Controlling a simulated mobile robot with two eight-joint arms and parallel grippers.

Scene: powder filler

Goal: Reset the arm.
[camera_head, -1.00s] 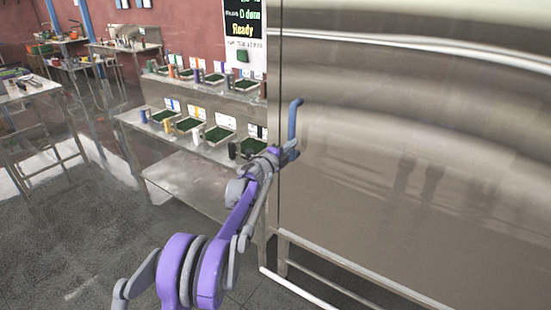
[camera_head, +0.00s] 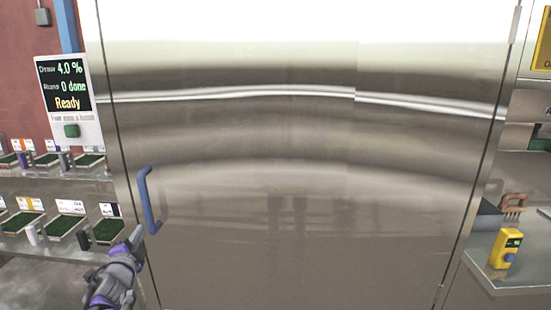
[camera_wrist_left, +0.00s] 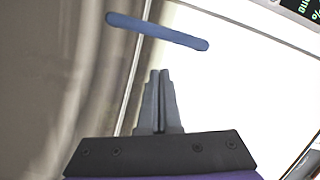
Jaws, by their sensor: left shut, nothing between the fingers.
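My left gripper (camera_head: 138,236) is at the lower left of the head view, in front of the steel door and just below the blue handle. Its two grey fingers are together in the left wrist view (camera_wrist_left: 158,76), with nothing between them. The blue handle (camera_head: 147,200) is upright on the left side of the large steel door (camera_head: 300,220). The handle also shows in the left wrist view (camera_wrist_left: 157,31), beyond the fingertips with a gap between. My right gripper is in neither view.
Shelves with green-filled trays (camera_head: 65,222) stand at the left, below a display panel (camera_head: 68,85) reading "Ready". The door face is bare.

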